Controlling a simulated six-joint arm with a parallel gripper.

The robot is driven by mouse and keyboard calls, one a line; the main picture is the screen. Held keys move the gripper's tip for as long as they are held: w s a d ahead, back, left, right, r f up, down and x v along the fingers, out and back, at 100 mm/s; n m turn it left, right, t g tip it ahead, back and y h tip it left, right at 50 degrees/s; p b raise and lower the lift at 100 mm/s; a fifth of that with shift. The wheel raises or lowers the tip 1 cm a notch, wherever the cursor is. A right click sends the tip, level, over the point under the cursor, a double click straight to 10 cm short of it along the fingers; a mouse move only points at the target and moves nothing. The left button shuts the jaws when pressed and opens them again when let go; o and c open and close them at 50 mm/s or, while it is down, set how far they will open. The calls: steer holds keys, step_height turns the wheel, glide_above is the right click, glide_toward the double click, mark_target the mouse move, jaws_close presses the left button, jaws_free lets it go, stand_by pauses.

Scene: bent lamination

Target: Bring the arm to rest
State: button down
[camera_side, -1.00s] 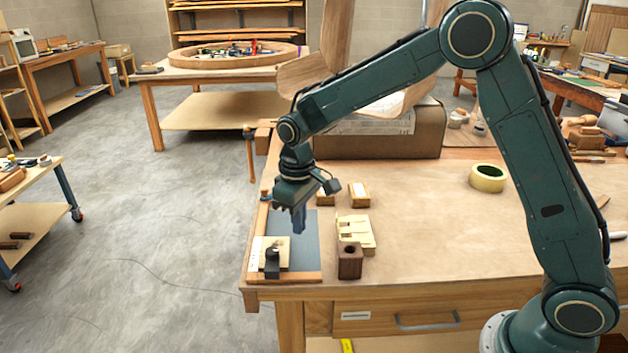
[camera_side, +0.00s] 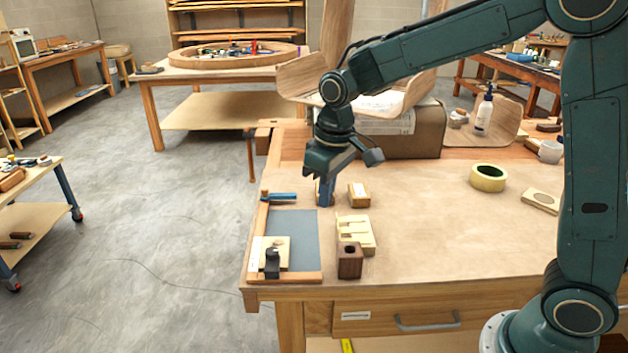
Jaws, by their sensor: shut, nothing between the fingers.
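My gripper (camera_side: 325,193) hangs above the workbench (camera_side: 430,245), pointing down. Its fingers are shut with nothing visible between them. My arm reaches in from the right, raised over the bench. The framed board with a dark grey sheet (camera_side: 300,235) lies to the left of and nearer than the gripper.
A blue-handled tool (camera_side: 279,198) lies at the board's far end. Wooden blocks (camera_side: 359,195), a slotted block (camera_side: 357,230) and a dark holed block (camera_side: 349,262) stand nearby. A tape roll (camera_side: 488,178) is further right. A brown block (camera_side: 428,135) with bent wood pieces stands behind.

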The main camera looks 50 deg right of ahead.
steer(key=s+d+r+t, duration=0.1)
steer(key=s+r, duration=0.1)
steer(key=s, duration=0.5)
steer(key=s+d+r+m+t, duration=0.1)
steer(key=s+d+r+t, duration=0.1)
steer(key=s, duration=0.6)
steer(key=s+d+r+m+t, duration=0.1)
steer(key=s+d+r, duration=0.1)
steer(key=s, duration=0.6)
steer(key=shift+v, duration=0.8)
steer(key=shift+w, duration=0.2)
steer(key=w+a+f+n+g, duration=0.1)
steer(key=w+a+g, duration=0.15)
steer(key=w, duration=1.35)
steer(key=w+a+f+g, duration=0.1)
steer(key=w+a+f, duration=0.1)
steer(key=w+f, duration=0.5)
steer(key=w+a+f+n+g, duration=0.1)
steer(key=w+a+f, duration=0.2)
steer(key=w+f, duration=0.4)
steer(key=shift+a+f+n+g, duration=0.3)
steer(key=shift+f+g, duration=0.05)
